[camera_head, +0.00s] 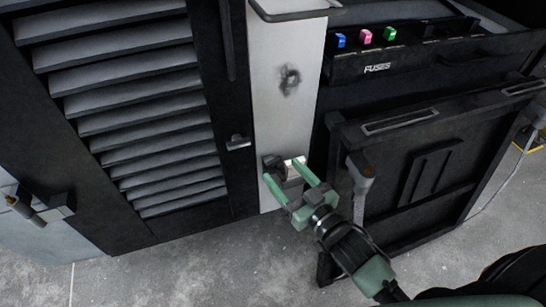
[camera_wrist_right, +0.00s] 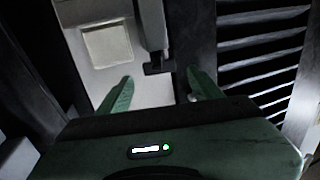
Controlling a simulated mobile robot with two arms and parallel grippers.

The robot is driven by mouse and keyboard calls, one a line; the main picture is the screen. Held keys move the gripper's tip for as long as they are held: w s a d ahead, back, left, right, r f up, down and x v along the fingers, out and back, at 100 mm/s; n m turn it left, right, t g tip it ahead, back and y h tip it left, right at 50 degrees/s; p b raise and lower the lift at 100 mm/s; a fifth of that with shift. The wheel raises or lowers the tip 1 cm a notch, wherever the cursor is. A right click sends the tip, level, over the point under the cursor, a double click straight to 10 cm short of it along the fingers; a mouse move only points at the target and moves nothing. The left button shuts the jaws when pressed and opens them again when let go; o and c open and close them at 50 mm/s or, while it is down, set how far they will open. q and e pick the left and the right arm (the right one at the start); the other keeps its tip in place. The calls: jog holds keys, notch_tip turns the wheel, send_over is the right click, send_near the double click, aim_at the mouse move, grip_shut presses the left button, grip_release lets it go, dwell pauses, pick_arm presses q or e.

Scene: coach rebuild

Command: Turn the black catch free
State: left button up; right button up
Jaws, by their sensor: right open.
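My right gripper (camera_head: 283,170) is open in front of the lower part of a pale upright panel (camera_head: 282,115). In the right wrist view its two green fingers (camera_wrist_right: 160,86) stand apart. A dark crosspiece on a grey stem, which looks like the black catch (camera_wrist_right: 159,68), shows just beyond and between the fingertips there. I cannot tell whether the fingers touch it. In the head view a dark block (camera_head: 272,162) sits at the fingertips, partly hidden; I cannot tell whether it is the same part. My left gripper is not in view.
A louvred black door (camera_head: 140,100) stands left of the panel, with a small grey handle (camera_head: 238,142) at its edge. A black fuse box (camera_head: 415,62) with blue, pink and green fuses and a black cabinet (camera_head: 425,175) stand to the right. Grey floor (camera_head: 190,265) is clear in front.

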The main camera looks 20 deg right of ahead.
aim_at(274, 163)
jog(key=x, duration=0.5)
jog(key=shift+w+a, duration=0.1)
jog(key=shift+w, duration=0.05)
jog(key=c, duration=1.4)
